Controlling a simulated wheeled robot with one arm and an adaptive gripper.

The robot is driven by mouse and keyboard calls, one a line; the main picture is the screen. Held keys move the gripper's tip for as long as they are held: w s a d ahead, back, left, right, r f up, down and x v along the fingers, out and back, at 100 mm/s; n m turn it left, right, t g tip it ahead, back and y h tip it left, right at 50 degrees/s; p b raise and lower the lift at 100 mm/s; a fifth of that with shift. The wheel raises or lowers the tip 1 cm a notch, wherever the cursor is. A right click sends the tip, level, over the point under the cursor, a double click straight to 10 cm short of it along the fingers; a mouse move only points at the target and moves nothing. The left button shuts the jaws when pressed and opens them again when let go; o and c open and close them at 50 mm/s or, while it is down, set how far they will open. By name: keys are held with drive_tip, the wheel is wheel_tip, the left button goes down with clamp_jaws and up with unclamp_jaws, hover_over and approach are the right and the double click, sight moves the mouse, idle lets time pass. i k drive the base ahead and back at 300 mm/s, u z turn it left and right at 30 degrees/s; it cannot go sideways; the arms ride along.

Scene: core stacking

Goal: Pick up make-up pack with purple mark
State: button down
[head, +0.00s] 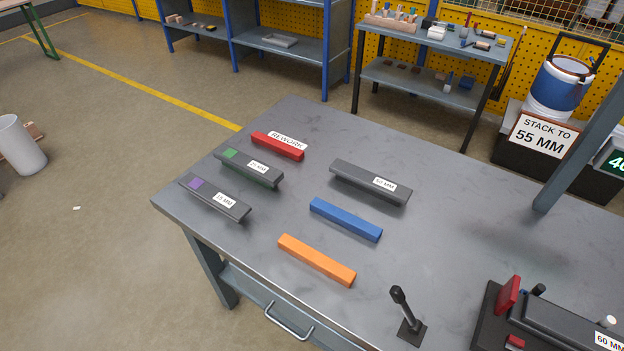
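The pack with the purple mark (213,198) is a dark grey bar near the left edge of the grey table, in the head view. My gripper is not in view.
On the table (440,255) lie a red bar (277,146), a "50 MM" bar (370,183), a blue bar (345,220) and an orange bar (316,260). A black stand (408,318) and a fixture (560,330) occupy the front right. A "STACK TO 55 MM" sign (543,135) stands behind.

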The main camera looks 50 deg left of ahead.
sight(228, 204)
drive_tip(key=u, duration=2.45)
drive_tip(key=k, duration=0.35)
drive_tip(key=u, duration=1)
drive_tip(key=i, duration=0.85)
drive_tip(key=u, duration=0.1)
